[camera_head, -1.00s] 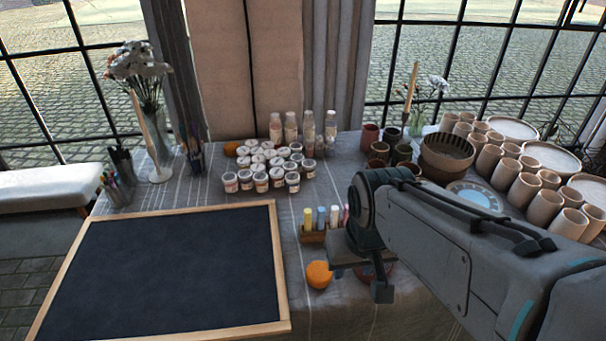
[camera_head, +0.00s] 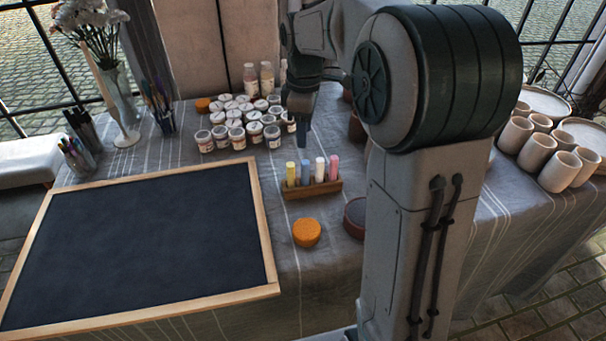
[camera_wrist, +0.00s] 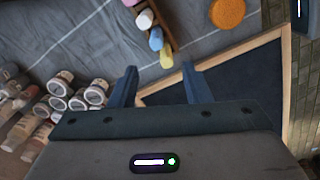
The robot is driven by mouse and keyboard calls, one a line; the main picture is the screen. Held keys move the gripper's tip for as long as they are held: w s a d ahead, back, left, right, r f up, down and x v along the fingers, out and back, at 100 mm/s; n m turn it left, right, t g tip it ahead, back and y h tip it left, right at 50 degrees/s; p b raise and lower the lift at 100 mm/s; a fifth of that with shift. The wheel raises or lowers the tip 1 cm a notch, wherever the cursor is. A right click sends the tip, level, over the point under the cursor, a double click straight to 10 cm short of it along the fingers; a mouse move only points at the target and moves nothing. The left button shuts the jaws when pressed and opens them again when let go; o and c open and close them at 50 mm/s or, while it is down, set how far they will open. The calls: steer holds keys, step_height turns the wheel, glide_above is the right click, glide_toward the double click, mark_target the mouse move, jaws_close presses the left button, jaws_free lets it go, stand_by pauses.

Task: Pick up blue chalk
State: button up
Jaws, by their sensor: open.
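The blue chalk (camera_head: 305,173) stands upright in a small wooden holder (camera_head: 313,191), between a yellow chalk (camera_head: 291,174) and a white chalk (camera_head: 320,170). A pink chalk (camera_head: 333,168) is at the right end. My gripper (camera_head: 299,122) is open and empty, above and behind the holder in the head view. In the wrist view, the blue chalk (camera_wrist: 156,39) is ahead of the open fingers (camera_wrist: 160,72), apart from them. The yellow chalk (camera_wrist: 166,59) is nearest the fingertips.
A framed blackboard (camera_head: 140,240) lies left of the holder. An orange round item (camera_head: 307,232) is in front of it, and a dark round item (camera_head: 355,215) is at right. Several paint jars (camera_head: 240,120) stand behind, close to my gripper. Clay cups (camera_head: 537,150) stand far right.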

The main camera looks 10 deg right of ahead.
mark_target(306, 171)
steer(key=shift+w+f, duration=0.2)
steer(key=shift+f, duration=0.2)
step_height(306, 171, down, 8)
steer(key=shift+r+b, duration=0.15)
steer(key=shift+b, duration=0.5)
steer(key=shift+d+f+b, duration=0.15)
steer(key=shift+f+b, duration=0.05)
steer(key=shift+f, duration=1.15)
steer(key=shift+d+f+b, duration=0.15)
steer(key=shift+f, duration=1.2)
jaws_close()
